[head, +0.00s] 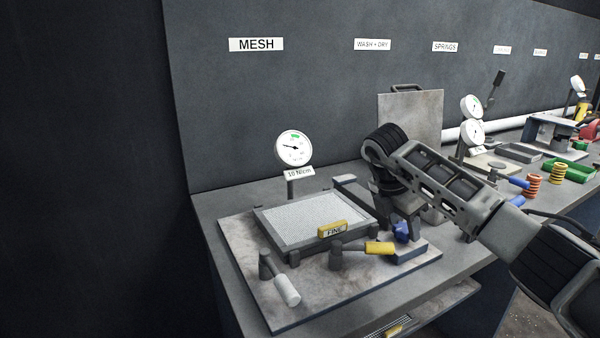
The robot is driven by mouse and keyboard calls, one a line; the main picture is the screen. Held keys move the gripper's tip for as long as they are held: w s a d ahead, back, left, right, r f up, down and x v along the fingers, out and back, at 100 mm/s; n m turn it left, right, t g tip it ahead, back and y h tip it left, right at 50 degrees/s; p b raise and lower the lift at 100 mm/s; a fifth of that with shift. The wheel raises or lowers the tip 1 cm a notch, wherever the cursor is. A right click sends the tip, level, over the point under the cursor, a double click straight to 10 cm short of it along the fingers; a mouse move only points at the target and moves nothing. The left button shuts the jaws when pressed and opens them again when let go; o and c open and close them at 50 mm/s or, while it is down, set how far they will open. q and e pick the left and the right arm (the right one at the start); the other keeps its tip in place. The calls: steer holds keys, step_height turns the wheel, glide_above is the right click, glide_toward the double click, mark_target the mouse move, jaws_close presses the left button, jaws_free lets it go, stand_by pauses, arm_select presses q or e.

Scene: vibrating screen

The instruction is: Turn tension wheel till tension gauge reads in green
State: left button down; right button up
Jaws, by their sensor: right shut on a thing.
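The tension gauge (294,146) stands on a post behind the mesh frame, with a "10 N/cm" label below its white dial. Its needle points left, and the green band is at the top of the dial, apart from the needle. The blue tension wheel (402,232) is at the right side of the mesh frame (262,213), partly hidden by my gripper. My right gripper (401,231) points down over the wheel and is shut on it. The arm hides the area behind it. My left gripper is not in view.
A yellow "FINE" tag (332,229) sits on the mesh frame. Springs (533,186), other gauges (471,133) and trays stand farther right.

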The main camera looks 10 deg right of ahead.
steer(key=o, duration=0.6)
steer(key=shift+c, duration=0.2)
steer(key=shift+r+p, duration=2.1)
steer(key=shift+r, duration=0.95)
steer(key=o, duration=0.3)
